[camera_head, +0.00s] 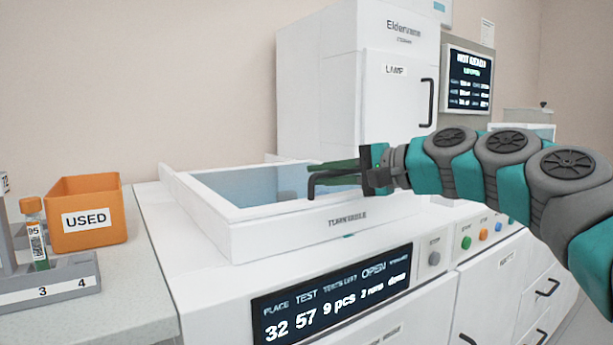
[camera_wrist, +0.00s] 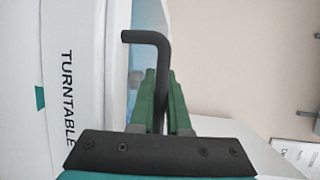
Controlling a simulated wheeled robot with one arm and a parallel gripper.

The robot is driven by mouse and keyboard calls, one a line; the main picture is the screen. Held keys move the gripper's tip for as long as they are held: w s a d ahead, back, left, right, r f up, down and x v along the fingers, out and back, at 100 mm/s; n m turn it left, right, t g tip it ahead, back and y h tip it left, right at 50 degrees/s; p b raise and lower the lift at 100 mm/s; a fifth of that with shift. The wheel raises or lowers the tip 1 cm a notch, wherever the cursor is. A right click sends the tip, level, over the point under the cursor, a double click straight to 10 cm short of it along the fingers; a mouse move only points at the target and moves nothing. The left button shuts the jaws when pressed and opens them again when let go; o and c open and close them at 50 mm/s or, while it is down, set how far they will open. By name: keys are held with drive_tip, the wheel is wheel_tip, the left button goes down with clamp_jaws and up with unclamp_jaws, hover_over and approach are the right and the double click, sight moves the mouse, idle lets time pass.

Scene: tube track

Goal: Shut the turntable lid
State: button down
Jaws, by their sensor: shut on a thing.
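The turntable lid (camera_head: 245,242) is a white frame with a bluish clear window, lying low and nearly flat on top of the white machine. Whether it sits fully down cannot be told. Its front edge is marked TURNTABLE, and that lettering also shows in the wrist view (camera_wrist: 68,97). A black bent handle (camera_head: 312,190) stands at the lid's right part; its hooked end (camera_wrist: 142,36) shows clearly in the wrist view. My gripper (camera_head: 335,170) reaches in from the right, its green fingers (camera_wrist: 163,95) shut on the handle. They hide part of the handle.
The machine's display (camera_head: 332,293) reads OPEN. A tall white LAMP cabinet (camera_head: 330,85) stands behind the lid. At the left are an orange USED bin (camera_head: 88,215) and a grey rack (camera_head: 60,280) with a capped tube (camera_head: 35,232). Coloured buttons (camera_head: 466,242) line the front right.

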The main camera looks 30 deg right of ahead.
drive_tip(key=shift+s, duration=0.6)
drive_tip(key=c, duration=1.2)
unclamp_jaws()
drive_tip(key=shift+s+d, duration=0.1)
drive_tip(key=shift+o, duration=0.2)
drive_tip(key=shift+s, duration=0.1)
drive_tip(key=v, duration=0.7)
drive_tip(key=shift+s+d+r+b, duration=0.1)
drive_tip(key=shift+s+d+b, duration=0.1)
drive_tip(key=shift+s+b, duration=0.1)
